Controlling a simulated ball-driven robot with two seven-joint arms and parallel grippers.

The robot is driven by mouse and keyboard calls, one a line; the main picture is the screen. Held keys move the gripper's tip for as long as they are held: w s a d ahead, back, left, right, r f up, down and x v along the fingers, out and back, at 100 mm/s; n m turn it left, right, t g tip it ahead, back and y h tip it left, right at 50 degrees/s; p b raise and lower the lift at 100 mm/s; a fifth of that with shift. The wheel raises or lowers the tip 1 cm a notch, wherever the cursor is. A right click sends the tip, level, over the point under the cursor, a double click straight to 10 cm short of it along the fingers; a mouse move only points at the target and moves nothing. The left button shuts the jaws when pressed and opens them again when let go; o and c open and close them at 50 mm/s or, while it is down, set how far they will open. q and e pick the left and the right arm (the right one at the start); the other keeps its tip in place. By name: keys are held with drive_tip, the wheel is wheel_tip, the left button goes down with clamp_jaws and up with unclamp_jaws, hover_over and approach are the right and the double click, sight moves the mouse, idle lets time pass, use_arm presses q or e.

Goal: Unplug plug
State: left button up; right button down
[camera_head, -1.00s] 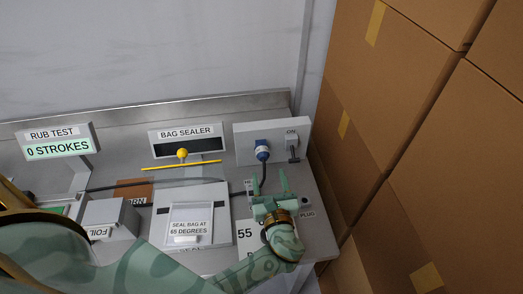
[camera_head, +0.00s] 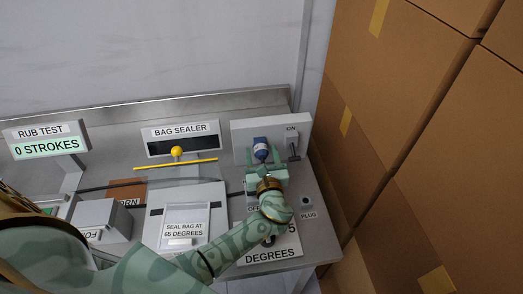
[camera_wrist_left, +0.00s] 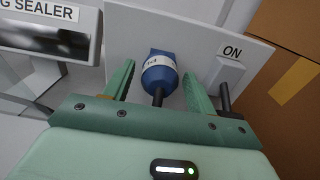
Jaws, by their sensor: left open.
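The plug (camera_head: 261,149) is blue with a white band and sits in the upright grey panel (camera_head: 241,132) at the back right of the bench. In the left wrist view the plug (camera_wrist_left: 158,74) stands between the two green fingers of my left gripper (camera_wrist_left: 158,85), with a gap on each side. A black cable leaves the plug toward my gripper. My left gripper (camera_head: 264,160) is open in front of the panel and hides the cable's lower part in the head view. My right gripper is not in view.
A switch lever (camera_head: 293,152) under an ON label is just right of the plug, close to my right-hand finger. The bag sealer (camera_head: 180,139) with a yellow bar is to the left. Stacked cardboard boxes (camera_head: 430,130) stand on the right.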

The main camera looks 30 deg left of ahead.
sight(263, 158)
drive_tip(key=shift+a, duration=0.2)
use_arm(q)
drive_tip(key=c, duration=1.1)
drive_tip(key=shift+o, duration=0.2)
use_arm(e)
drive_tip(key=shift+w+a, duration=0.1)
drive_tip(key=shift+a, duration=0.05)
use_arm(q)
drive_tip(key=shift+s+d, duration=0.3)
drive_tip(key=shift+s, duration=0.1)
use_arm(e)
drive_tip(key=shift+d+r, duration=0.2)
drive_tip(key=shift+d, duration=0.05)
use_arm(q)
drive_tip(key=shift+s+d, duration=0.1)
drive_tip(key=shift+s, duration=0.05)
drive_tip(key=shift+p+v, duration=0.5)
drive_tip(key=shift+v, duration=0.6)
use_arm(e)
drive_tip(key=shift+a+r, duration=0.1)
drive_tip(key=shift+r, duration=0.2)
